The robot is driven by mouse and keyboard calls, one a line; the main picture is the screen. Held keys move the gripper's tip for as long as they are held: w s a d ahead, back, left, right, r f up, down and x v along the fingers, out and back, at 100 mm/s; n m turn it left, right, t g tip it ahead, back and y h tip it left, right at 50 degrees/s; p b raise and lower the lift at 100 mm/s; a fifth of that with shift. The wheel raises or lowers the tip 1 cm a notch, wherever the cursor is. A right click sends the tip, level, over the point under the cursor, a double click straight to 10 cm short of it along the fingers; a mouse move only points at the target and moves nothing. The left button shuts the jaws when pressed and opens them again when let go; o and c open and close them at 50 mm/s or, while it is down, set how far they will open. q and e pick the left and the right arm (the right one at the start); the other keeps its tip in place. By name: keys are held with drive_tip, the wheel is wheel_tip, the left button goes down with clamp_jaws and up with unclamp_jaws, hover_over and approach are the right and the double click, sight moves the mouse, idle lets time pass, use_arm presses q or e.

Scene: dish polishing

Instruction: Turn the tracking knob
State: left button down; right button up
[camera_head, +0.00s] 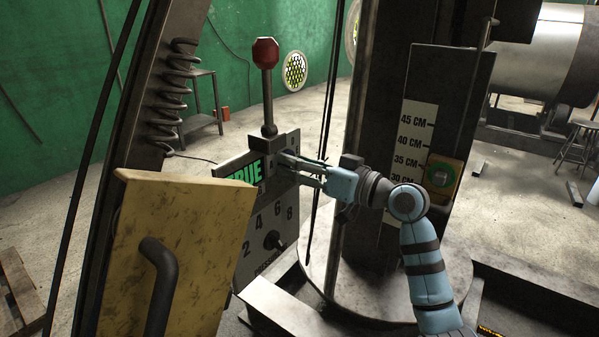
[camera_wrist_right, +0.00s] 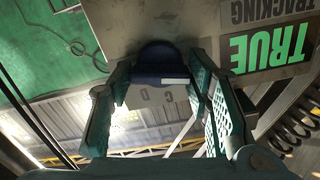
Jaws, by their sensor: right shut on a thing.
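The tracking knob (camera_wrist_right: 158,58) is a dark round knob with a white pointer mark, on a grey panel in the right wrist view. The word TRACKING and a lit green TRUE display (camera_wrist_right: 270,46) are beside it. My right gripper (camera_wrist_right: 160,76) has its fingers on either side of the knob and is shut on it. In the head view my right gripper (camera_head: 288,162) reaches the control panel (camera_head: 262,215) from the right, and its fingers hide most of the knob. My left gripper is not in view.
A red-topped lever (camera_head: 265,52) rises above the panel. A numbered pressure dial (camera_head: 274,240) sits lower on it. A yellow plate with a black handle (camera_head: 190,235) stands at front left. A dark column with a centimetre scale (camera_head: 412,145) stands behind my right arm.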

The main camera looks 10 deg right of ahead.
drive_tip(key=shift+n, duration=0.6)
drive_tip(key=o, duration=1.2)
drive_tip(key=shift+c, duration=0.2)
drive_tip(key=v, duration=1.2)
